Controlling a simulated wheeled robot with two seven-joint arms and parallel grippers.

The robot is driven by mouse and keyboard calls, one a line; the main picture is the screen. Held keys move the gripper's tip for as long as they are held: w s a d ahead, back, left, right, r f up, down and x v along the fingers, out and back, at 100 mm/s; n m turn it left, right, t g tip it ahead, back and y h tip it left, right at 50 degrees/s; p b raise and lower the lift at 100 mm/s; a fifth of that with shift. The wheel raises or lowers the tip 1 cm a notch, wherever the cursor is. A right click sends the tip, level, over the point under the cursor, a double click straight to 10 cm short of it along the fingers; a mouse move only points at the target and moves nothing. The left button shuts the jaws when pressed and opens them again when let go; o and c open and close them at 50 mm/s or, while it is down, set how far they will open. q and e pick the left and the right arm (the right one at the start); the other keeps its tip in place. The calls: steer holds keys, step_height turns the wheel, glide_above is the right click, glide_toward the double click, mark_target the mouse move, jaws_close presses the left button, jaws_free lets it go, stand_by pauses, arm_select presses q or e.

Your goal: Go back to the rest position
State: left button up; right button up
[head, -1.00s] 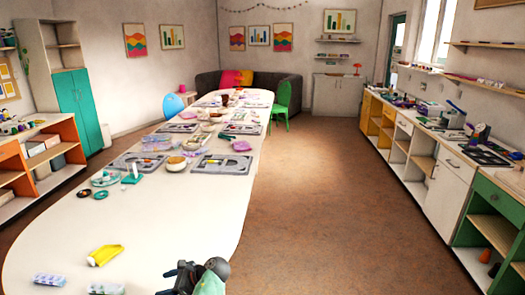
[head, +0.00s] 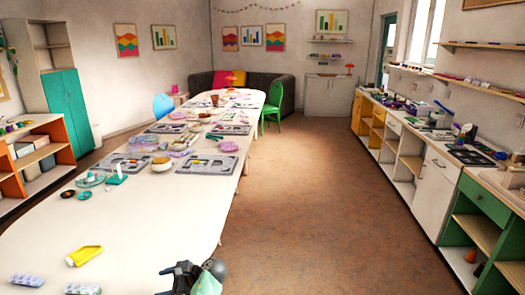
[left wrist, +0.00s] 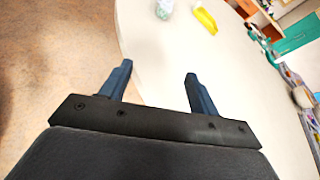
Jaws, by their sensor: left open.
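My left gripper (head: 178,278) is at the bottom edge of the head view, by the near right edge of the long white table (head: 130,215). In the left wrist view its two dark fingers (left wrist: 158,72) are apart with nothing between them. The table's rounded edge and bare floor lie beyond the fingertips. My right gripper is in neither view.
A yellow tube (head: 84,255) and clear bead packs (head: 83,289) lie on the near table. Grey bead boards (head: 207,165) and bowls stand farther along. A counter (head: 440,185) runs along the right wall. The floor (head: 300,220) between is clear.

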arm_select(q)
steer(key=w+d+f+n+t+h, duration=0.3)
steer(key=w+d+n+t+h, duration=0.3)
steer(key=w+n, duration=0.15)
steer(key=s+d+f+n+h, duration=0.5)
steer(key=s+d+f+h, duration=0.3)
steer(key=s+f, duration=0.4)
steer(key=s+f+g, duration=0.1)
steer(key=s+f, duration=0.6)
steer(key=s, duration=0.5)
steer(key=s+d+f+g, duration=0.1)
steer(key=s+f, duration=0.5)
steer(key=s, duration=0.7)
steer(key=s+d+f+g, duration=0.1)
steer(key=s+f+g, duration=0.2)
steer(key=s+f, duration=0.4)
steer(key=s, duration=0.5)
steer(key=shift+s+f, duration=0.25)
steer(key=shift+f, duration=0.05)
steer(key=shift+n, duration=0.25)
